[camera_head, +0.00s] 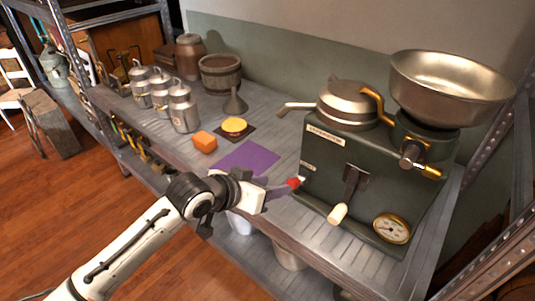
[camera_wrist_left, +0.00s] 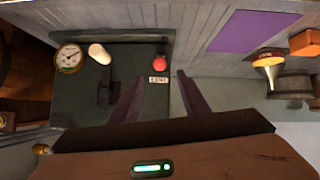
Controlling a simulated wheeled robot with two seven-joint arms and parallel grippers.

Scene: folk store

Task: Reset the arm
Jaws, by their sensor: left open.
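My left arm comes in from the lower left in the head view. Its left gripper (camera_head: 283,187) is in front of the green machine (camera_head: 335,165), close to a red button (camera_head: 294,183) on its left side. The left wrist view shows the two fingers of the left gripper (camera_wrist_left: 158,95) apart with nothing between them. The red button (camera_wrist_left: 159,62) lies beyond the fingertips there, on the machine's dark face. Whether a finger touches the button cannot be told. My right gripper is not in view.
The machine carries a metal bowl (camera_head: 450,85), a lever handle (camera_head: 338,214) and a gauge (camera_head: 391,229). A purple mat (camera_head: 247,158), an orange block (camera_head: 204,141), a yellow round item (camera_head: 234,125) and metal canisters (camera_head: 183,107) stand on the shelf (camera_head: 280,130). Metal posts frame it.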

